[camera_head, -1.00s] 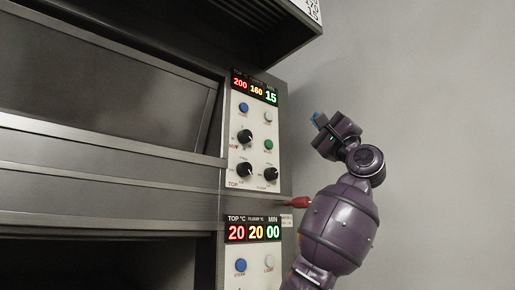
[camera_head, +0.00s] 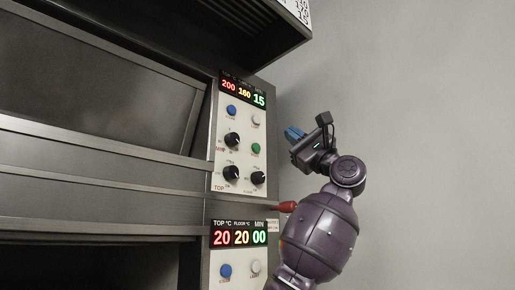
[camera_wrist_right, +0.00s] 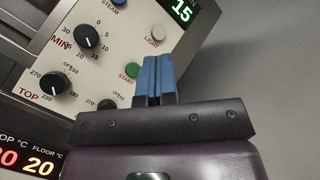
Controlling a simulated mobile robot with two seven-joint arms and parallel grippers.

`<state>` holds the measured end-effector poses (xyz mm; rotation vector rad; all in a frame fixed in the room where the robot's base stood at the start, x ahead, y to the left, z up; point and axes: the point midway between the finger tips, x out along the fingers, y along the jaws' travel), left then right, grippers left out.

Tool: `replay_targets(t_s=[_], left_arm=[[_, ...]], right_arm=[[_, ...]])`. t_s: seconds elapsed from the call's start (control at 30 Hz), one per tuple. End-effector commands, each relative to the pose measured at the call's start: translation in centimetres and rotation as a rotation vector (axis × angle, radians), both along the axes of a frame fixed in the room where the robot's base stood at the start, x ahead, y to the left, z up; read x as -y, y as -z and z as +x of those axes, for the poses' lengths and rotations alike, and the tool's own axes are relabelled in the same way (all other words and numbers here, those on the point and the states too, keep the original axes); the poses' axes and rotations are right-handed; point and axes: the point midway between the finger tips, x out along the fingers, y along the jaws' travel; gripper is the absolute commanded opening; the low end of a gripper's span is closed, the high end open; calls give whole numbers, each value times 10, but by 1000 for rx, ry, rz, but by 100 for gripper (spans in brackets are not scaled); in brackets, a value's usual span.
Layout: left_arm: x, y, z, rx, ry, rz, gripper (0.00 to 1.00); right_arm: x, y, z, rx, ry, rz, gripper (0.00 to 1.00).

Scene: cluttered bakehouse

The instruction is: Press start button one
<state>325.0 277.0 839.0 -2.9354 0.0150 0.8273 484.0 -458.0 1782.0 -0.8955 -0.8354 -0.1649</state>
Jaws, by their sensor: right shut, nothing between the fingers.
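The upper oven control panel (camera_head: 217,172) has a green start button (camera_head: 256,148) on its right side, below a white light button (camera_head: 256,120). In the right wrist view the green start button (camera_wrist_right: 133,69) shows just left of my fingertips, with "START" printed by it. My right gripper (camera_head: 292,133) is shut and empty, its blue fingers pointing left towards the panel. It is to the right of the start button and looks apart from it. The shut blue fingers fill the middle of the right wrist view (camera_wrist_right: 157,76). My left gripper is in neither view.
The upper display (camera_head: 244,91) reads 200, 160 and 15. Black knobs (camera_head: 232,173) and a blue button (camera_head: 231,110) share the panel. A red-tipped part (camera_head: 285,206) sticks out below it. A lower display (camera_head: 239,236) reads 20, 20, 00. The grey wall at right is clear.

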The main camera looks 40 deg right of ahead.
Motion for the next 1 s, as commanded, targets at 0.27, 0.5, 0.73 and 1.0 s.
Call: replay_targets(t_s=[0.27,0.5,0.73,1.0], left_arm=[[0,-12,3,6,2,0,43],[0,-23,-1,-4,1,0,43],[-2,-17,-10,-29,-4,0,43],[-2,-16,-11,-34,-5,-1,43]], right_arm=[[-3,-2,25,-3,-3,1,0],[-5,-2,54,-3,-3,1,0],[-6,0,76,-1,-1,-1,0],[-7,0,86,-1,1,0,0]])
